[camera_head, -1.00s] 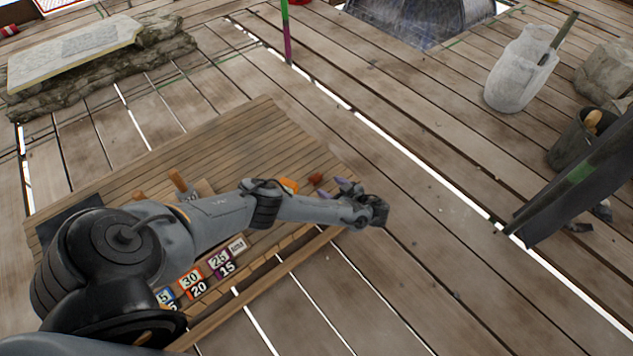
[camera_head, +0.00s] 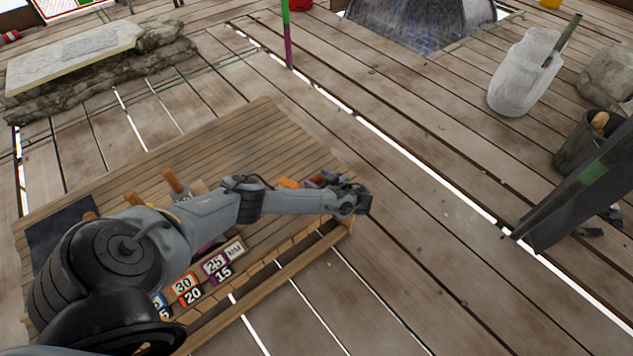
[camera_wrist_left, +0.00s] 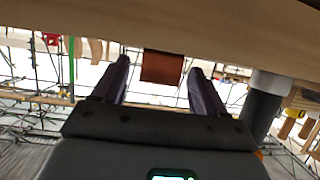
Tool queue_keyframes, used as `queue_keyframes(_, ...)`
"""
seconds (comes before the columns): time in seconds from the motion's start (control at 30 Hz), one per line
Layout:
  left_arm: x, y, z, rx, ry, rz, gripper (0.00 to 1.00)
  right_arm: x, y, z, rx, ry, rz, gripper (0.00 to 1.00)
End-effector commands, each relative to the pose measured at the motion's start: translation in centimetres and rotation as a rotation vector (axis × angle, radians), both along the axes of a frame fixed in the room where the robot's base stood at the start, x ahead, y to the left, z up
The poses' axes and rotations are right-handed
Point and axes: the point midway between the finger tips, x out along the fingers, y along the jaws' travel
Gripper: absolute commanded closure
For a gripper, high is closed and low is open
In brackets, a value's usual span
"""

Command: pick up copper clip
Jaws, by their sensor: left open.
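The copper clip (camera_wrist_left: 162,67) shows in the left wrist view as a reddish-brown block against the edge of a wooden board. It lies between the two dark purple fingers of my left gripper (camera_wrist_left: 161,82), with gaps on both sides. The gripper is open and not touching it. In the head view my left gripper (camera_head: 332,180) is at the right end of the slatted wooden bench. My arm hides much of the bench there, and I cannot make out the clip clearly. My right gripper is not in view.
The slatted bench (camera_head: 235,135) holds wooden-handled tools (camera_head: 174,181), an orange item (camera_head: 288,183) and numbered labels (camera_head: 187,290) along its front. A white jug (camera_head: 520,80) and a dark bucket (camera_head: 577,145) stand at the right.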

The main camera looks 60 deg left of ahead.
Motion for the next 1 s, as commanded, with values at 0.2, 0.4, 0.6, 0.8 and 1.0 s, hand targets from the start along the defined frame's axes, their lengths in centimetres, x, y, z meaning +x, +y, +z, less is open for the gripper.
queue_keyframes(0.2, 0.0, 0.0, 0.1, 0.0, 0.0, 0.0, 0.46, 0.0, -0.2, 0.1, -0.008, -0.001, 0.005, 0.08)
queue_keyframes(0.4, 0.0, 0.0, 0.0, 0.0, 0.0, 0.0, 0.77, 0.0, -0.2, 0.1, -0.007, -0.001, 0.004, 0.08)
queue_keyframes(0.6, 0.0, 0.0, 0.0, 0.001, 0.001, 0.001, 0.88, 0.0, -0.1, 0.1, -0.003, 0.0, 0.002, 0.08)
queue_keyframes(0.8, 0.0, 0.0, 0.3, 0.001, 0.0, 0.0, 0.88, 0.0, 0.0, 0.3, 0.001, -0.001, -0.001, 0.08)
queue_keyframes(1.0, 0.0, 0.0, 1.6, 0.001, 0.0, 0.0, 0.88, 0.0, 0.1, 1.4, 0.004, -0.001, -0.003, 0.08)
